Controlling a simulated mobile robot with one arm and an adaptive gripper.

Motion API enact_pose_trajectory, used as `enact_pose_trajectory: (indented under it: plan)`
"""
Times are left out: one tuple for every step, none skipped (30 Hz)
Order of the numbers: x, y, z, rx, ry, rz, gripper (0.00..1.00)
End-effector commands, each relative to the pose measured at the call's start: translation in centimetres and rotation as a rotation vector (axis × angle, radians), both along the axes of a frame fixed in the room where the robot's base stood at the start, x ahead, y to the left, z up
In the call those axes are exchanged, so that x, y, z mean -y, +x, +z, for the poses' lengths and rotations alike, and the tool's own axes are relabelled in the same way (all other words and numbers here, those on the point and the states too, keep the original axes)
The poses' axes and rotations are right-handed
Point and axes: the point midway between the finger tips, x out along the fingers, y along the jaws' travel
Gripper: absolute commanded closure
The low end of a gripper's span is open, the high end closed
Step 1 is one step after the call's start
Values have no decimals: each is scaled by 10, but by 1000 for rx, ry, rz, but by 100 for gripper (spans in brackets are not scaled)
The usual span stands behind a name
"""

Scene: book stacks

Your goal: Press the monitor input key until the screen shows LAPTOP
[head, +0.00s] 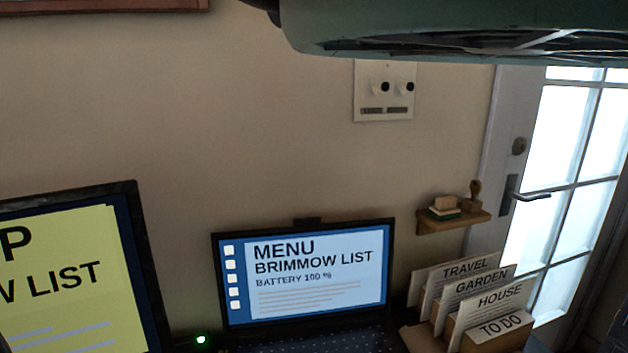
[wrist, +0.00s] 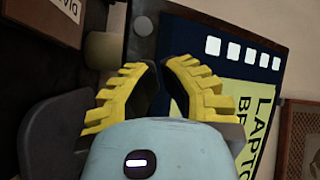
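The monitor (head: 70,270) is cut off at the left of the head view. Its yellow panel shows a line ending in "P" above "W LIST". In the wrist view the screen (wrist: 262,95) lies turned sideways and shows "LAPTO" and "BR", partly covered by my gripper. A pale round spot (wrist: 143,25) sits on its dark bezel; I cannot tell whether it is the input key. My gripper (wrist: 160,66) has its yellow fingers drawn close together near the bezel, with nothing visible between them. Any contact with a key is not visible. The gripper is not seen in the head view.
A laptop (head: 305,270) shows "MENU BRIMMOW LIST". Right of it stand labelled folders (head: 480,300) below a small wall shelf (head: 453,221). A rounded cylinder (wrist: 103,47) is beside the bezel.

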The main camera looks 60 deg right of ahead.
Motion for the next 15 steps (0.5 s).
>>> enact_pose_trajectory:
  plan:
    - [-1, 0, 0, 0, 0, 2, 100]
    - [-1, 0, 0, 0, 0, 2, 100]
    - [-1, -1, 0, 0, 1, 2, 100]
    - [-2, -1, 0, 0, 1, 3, 100]
    - [-2, -2, 1, 0, 1, 3, 100]
    - [-4, -5, 2, 0, 1, 4, 100]
    - [-5, -7, 2, -1, 2, 4, 100]
    - [-6, -9, 3, -1, 4, 4, 100]
    - [-8, -13, 4, -1, 4, 4, 100]
    - [-9, -15, 5, -1, 4, 4, 100]
    - [-10, -17, 6, 0, 3, 5, 100]
    - [-12, -21, 7, 0, 3, 5, 100]
    - [-14, -23, 8, -1, 4, 5, 100]
    - [-15, -26, 8, -1, 4, 5, 100]
    - [-17, -30, 9, -2, 4, 5, 100]
